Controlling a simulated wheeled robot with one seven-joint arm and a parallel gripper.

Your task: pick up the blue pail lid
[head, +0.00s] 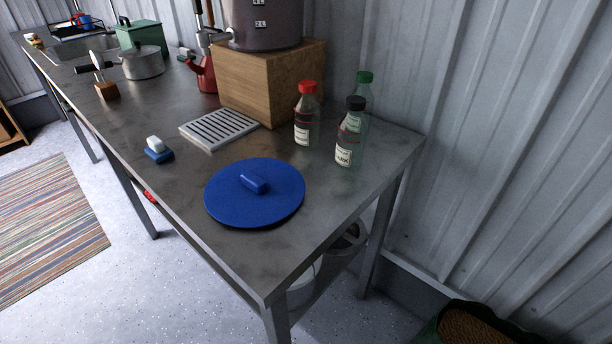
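The blue pail lid (235,207) is a round, flat blue disc with a raised blue handle (253,182) at its middle. It lies flat, handle up, on the metal table (290,240) near the table's front end in the head view. Nothing covers it. My gripper is not in view.
Bottles with a red cap (306,120), a black cap (350,138) and a green cap (364,92) stand behind the lid. A drip grate (220,128), a blue-and-white brush (158,150) and a wooden box (262,85) are farther back. The table's near corner is clear.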

